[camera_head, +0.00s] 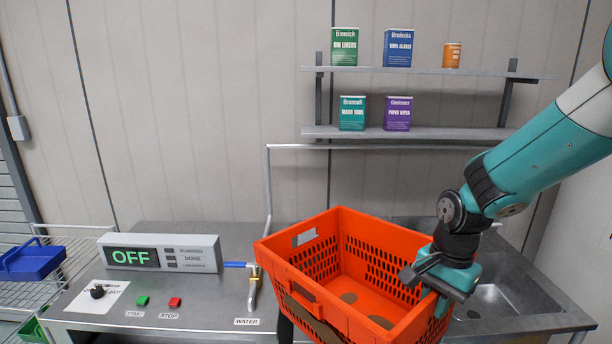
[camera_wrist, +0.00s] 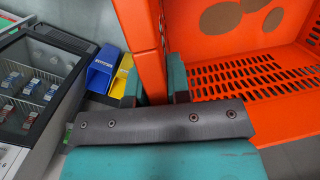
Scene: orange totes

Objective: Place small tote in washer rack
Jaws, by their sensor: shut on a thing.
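An orange tote (camera_head: 352,312) with slotted walls hangs in front of the steel counter in the head view, upright and slightly turned. Brown round patches mark its floor. My gripper (camera_head: 432,286) comes from the right and is shut on the tote's right wall near its rim. In the wrist view, the gripper (camera_wrist: 158,85) has its two teal fingers on either side of the tote's wall (camera_wrist: 146,40), and the tote's slotted inside fills the right of that view. No washer rack can be clearly made out.
The counter (camera_head: 200,305) carries a panel reading OFF (camera_head: 160,253), green and red buttons and a water valve (camera_head: 254,275). A sink (camera_head: 490,300) lies at right. Wall shelves (camera_head: 420,132) hold boxes. A wire rack (camera_head: 70,262) with a blue bin stands left.

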